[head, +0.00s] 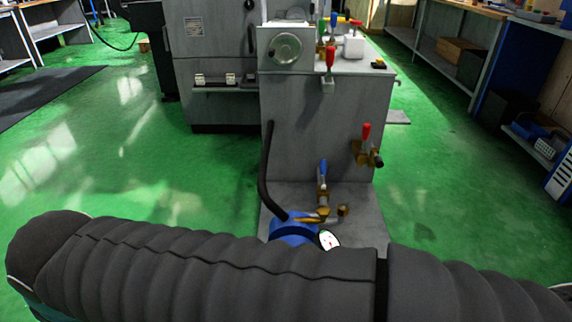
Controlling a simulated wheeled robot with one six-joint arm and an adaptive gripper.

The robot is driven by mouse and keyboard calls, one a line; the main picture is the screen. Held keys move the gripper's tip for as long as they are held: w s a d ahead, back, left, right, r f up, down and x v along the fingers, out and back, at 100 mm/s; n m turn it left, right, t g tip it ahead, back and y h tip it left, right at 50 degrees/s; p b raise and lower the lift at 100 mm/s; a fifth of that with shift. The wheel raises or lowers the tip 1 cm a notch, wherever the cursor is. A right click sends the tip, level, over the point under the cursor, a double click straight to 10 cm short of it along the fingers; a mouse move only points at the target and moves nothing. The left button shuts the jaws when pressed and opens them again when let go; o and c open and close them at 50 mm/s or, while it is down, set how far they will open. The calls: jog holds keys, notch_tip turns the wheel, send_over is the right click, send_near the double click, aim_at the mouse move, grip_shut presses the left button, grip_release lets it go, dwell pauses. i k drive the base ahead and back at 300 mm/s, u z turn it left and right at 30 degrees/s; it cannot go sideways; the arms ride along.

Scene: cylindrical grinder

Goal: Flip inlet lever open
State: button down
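Several coloured valve levers show in the head view, and I cannot tell by label which is the inlet lever. A blue lever (322,170) stands upright on brass pipework low in front of the grey cabinet (315,125). A red lever (366,133) stands upright on a brass valve (367,154) at the cabinet's lower right. Another red lever (330,59) is near the cabinet's top front edge. Smaller red, blue and green handles (333,22) are clustered on top. My arm, in a dark ribbed cover, crosses the bottom of the view. My gripper is not in view.
A blue pump-like body (292,231) with a round gauge (329,240) and a black hose (266,170) sits at the cabinet's foot, partly behind my arm. The grey machine (213,60) adjoins the cabinet. A workbench (450,50) stands right.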

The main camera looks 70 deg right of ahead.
aim_at(323, 163)
jog(key=i, duration=2.2)
jog(key=z, duration=3.1)
jog(key=i, duration=1.25)
jog(key=z, duration=0.15)
